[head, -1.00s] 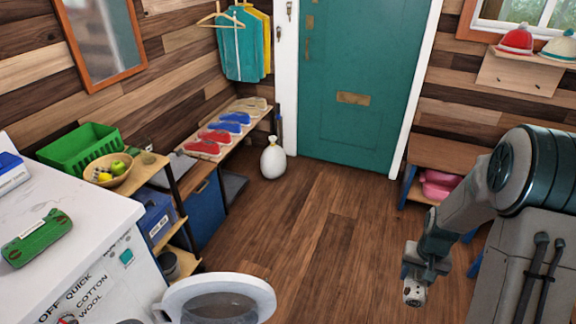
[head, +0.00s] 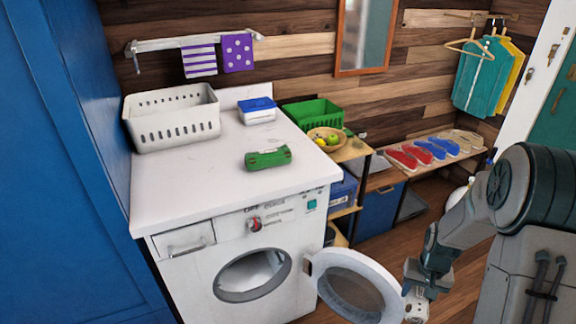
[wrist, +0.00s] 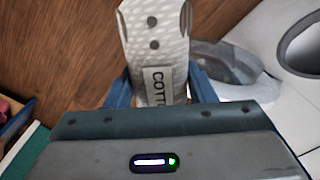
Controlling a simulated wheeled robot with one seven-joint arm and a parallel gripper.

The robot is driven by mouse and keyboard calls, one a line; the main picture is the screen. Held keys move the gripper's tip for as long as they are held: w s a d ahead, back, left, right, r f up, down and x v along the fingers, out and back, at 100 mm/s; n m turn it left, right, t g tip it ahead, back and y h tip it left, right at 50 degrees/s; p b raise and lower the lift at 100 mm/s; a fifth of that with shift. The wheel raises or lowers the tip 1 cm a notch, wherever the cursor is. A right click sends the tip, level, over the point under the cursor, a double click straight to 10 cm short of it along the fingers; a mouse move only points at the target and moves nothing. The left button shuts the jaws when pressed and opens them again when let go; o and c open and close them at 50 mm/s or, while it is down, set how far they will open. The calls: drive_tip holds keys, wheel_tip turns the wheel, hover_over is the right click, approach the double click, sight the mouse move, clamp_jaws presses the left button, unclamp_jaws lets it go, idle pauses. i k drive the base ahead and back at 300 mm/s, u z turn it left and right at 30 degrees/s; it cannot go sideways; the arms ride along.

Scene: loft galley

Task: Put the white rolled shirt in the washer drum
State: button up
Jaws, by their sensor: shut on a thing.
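My gripper (wrist: 156,90) is shut on the white rolled shirt (wrist: 152,35), which has grey dots and a label reading "COTT". In the head view my gripper (head: 418,280) hangs at the lower right, and the end of the shirt (head: 416,308) shows below it. The white washer (head: 185,270) stands left of my gripper. Its round door (head: 345,298) is swung open to the right, between the drum and my gripper. The drum opening (head: 252,275) is uncovered; its deep inside is hidden. In the wrist view the opening's ring (wrist: 288,45) is cut off at the right edge.
On the washer top are a white basket (head: 172,120), a blue-lidded box (head: 257,112) and a green object (head: 268,158). A shelf with a fruit bowl (head: 327,140) and a shoe bench (head: 430,158) stand behind. A blue cabinet (head: 70,160) fills the left. Bare floor (head: 395,250) lies behind the door.

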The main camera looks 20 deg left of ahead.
sight(254, 270)
drive_tip(key=u, duration=1.4)
